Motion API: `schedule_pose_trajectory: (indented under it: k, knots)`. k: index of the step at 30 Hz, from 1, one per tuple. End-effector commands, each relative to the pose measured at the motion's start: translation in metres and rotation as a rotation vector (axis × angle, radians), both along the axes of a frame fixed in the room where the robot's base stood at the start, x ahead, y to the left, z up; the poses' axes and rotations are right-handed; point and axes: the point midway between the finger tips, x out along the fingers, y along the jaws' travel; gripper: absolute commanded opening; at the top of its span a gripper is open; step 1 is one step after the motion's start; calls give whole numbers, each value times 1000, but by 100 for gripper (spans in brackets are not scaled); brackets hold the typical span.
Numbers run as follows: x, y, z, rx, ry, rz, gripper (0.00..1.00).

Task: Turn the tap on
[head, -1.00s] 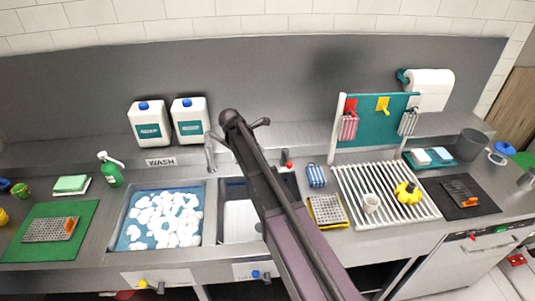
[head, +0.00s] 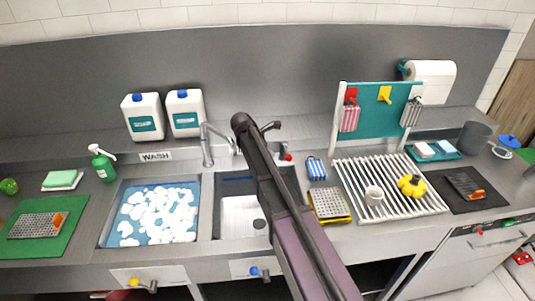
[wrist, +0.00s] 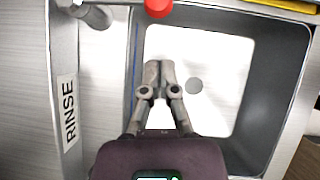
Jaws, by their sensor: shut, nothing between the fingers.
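My gripper (wrist: 160,68) points down over the rinse basin (wrist: 215,70), fingers together and empty, apart from the red knob. My arm hides the gripper in the head view.
The wash basin (head: 107,228) holds white suds at the left. A grey cylinder (wrist: 98,15) stands at the upper left of the wrist view. A white rack (head: 350,190) and a teal board (head: 370,122) stand at the right. Two jugs (head: 143,116) are at the back.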

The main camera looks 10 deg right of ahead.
Motion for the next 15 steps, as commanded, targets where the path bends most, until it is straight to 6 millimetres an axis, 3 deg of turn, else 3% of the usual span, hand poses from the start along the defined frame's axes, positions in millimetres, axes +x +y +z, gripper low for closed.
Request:
schedule_pose_trajectory:
  k: [3,15]
  knots:
    - [1,-7,-13,0,0,0,0]
    - [6,-41,-24,0,1,-1,0]
